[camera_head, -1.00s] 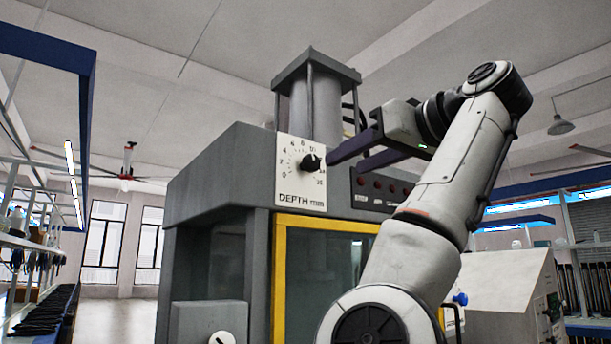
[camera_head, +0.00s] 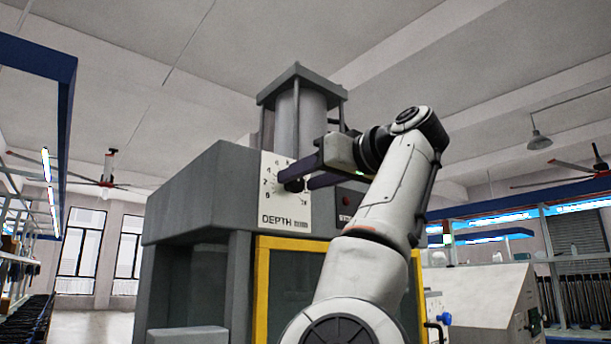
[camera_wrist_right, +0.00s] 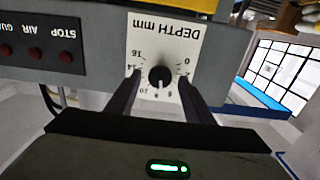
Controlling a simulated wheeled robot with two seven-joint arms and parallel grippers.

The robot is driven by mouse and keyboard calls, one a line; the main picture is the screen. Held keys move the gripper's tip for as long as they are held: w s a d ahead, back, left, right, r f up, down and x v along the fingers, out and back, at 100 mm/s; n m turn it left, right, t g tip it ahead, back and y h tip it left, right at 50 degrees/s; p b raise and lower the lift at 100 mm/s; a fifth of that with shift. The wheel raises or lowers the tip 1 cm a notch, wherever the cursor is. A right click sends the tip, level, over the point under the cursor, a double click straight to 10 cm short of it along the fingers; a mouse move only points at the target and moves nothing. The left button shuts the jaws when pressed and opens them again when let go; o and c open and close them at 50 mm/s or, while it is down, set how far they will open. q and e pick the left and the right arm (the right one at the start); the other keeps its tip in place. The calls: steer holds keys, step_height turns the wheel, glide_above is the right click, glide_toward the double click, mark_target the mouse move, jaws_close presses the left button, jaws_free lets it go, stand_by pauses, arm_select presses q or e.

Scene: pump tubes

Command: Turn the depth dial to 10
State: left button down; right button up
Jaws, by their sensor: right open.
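The depth dial's black round knob (camera_head: 293,185) sits on a white scale plate (camera_head: 282,218) marked DEPTH mm on the grey machine. My right gripper (camera_head: 296,178) reaches in from the right, and its dark fingers cover part of the knob and scale. In the right wrist view the plate (camera_wrist_right: 165,35) appears upside down. There the knob (camera_wrist_right: 160,77) lies between the two open fingers of my right gripper (camera_wrist_right: 159,74), with a gap on each side. The knob's pointer direction cannot be read clearly. My left gripper is not in view.
The grey machine (camera_head: 190,190) has a cylinder on top (camera_head: 300,120) and a yellow-framed window (camera_head: 262,285) below the dial. A button panel (camera_wrist_right: 45,50) with red buttons adjoins the scale plate. A grey console (camera_head: 485,300) stands at the right.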

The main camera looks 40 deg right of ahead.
steer(key=c, duration=1)
steer(key=shift+m, duration=0.3)
steer(key=shift+m+p, duration=0.3)
steer(key=shift+m, duration=0.9)
steer(key=shift+d+m, duration=0.1)
steer(key=shift+m, duration=1.1)
steer(key=shift+f+m+p, duration=0.1)
steer(key=shift+m+p, duration=0.45)
steer(key=shift+m, duration=1.15)
steer(key=o, duration=1)
